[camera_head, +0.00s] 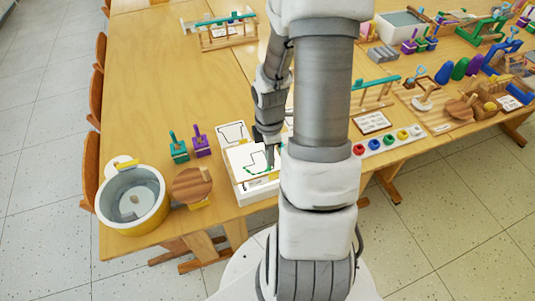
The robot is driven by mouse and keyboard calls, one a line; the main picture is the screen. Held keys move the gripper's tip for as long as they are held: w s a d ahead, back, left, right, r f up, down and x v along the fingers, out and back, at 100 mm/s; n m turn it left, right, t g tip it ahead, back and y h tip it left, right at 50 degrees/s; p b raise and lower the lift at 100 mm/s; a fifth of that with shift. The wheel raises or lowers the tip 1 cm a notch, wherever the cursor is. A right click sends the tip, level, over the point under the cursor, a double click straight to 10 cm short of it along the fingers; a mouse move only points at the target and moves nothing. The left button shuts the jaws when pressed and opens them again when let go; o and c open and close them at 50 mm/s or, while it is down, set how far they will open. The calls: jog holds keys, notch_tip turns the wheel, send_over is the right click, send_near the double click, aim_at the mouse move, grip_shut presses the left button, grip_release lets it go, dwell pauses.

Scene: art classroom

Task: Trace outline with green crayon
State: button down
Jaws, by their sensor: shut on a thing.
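A white sheet with a dark outline (240,161) lies on a white-and-wood box near the table's front edge. Green marks (257,171) run along the lower part of the outline. My gripper (268,163) points down over the right part of the sheet. It is shut on the green crayon, which is too small and covered to make out clearly. I cannot tell whether the crayon tip touches the paper. My arm hides the sheet's right side.
A round tub (107,211), a wooden disc (191,184), a teal-handled tool (178,148) and a purple-handled tool (200,142) stand to the left. A tray of coloured paints (388,141) lies right of my arm. The table's far left is clear.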

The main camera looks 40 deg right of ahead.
jog(key=shift+d+p, duration=0.4)
jog(key=shift+d, duration=0.35)
dwell(0.8)
jog(key=shift+w+d+p, duration=0.15)
jog(key=shift+d+p, duration=0.1)
jog(key=shift+p, duration=0.05)
jog(key=shift+w+d+p, duration=0.65)
jog(key=shift+w+d, duration=0.1)
jog(key=shift+w, duration=0.1)
dwell(1.4)
jog(key=shift+w+d, duration=0.1)
jog(key=shift+w, duration=0.2)
dwell(0.4)
jog(key=shift+w+a, duration=0.25)
jog(key=shift+a, duration=0.7)
dwell(0.8)
jog(key=shift+r+p, duration=0.1)
jog(key=shift+p, duration=0.3)
jog(key=shift+r+p, duration=1.85)
jog(key=shift+r, duration=0.1)
